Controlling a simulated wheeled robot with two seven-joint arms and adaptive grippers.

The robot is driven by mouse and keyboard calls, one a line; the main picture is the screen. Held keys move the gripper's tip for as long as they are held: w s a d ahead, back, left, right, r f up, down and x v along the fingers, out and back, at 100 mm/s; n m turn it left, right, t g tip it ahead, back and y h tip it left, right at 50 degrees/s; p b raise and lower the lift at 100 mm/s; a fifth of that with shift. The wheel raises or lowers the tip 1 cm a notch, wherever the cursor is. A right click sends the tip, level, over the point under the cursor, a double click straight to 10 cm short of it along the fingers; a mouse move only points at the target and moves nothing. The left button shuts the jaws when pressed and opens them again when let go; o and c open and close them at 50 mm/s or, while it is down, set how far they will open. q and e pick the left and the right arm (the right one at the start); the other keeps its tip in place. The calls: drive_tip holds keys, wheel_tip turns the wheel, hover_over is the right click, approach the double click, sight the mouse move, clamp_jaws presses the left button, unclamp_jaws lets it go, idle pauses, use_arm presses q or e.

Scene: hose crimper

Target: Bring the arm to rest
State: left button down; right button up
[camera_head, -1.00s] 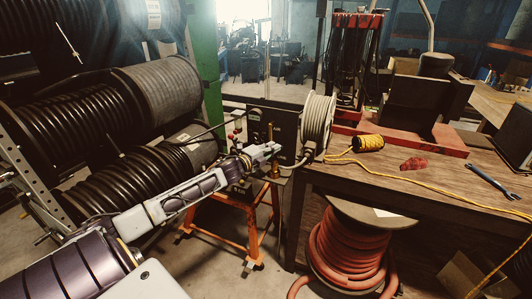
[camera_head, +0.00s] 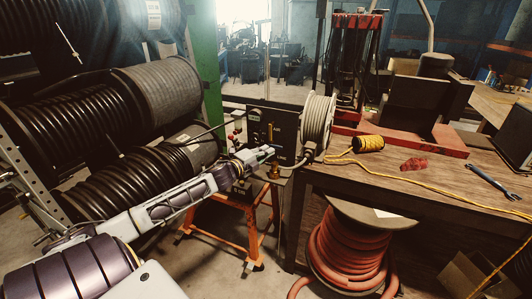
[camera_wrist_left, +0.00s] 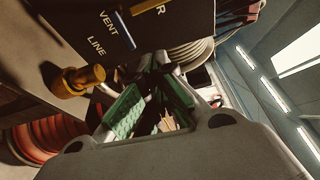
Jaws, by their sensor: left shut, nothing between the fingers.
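My left gripper (camera_head: 266,155) is shut and empty at the end of my left arm, which comes in from the lower left. It is in front of the dark crimper box (camera_head: 284,133) on the orange stand, close to the brass fitting (camera_head: 274,170). In the left wrist view the green-padded fingers (camera_wrist_left: 150,105) show near the middle. The box panel (camera_wrist_left: 140,25) there carries the words VENT and LINE, and the brass fitting (camera_wrist_left: 85,80) is at left. My right gripper is not in view.
Large black hose reels (camera_head: 80,120) fill the left side. A red hose reel (camera_head: 350,250) stands below. The orange stand (camera_head: 250,215) is under the box.

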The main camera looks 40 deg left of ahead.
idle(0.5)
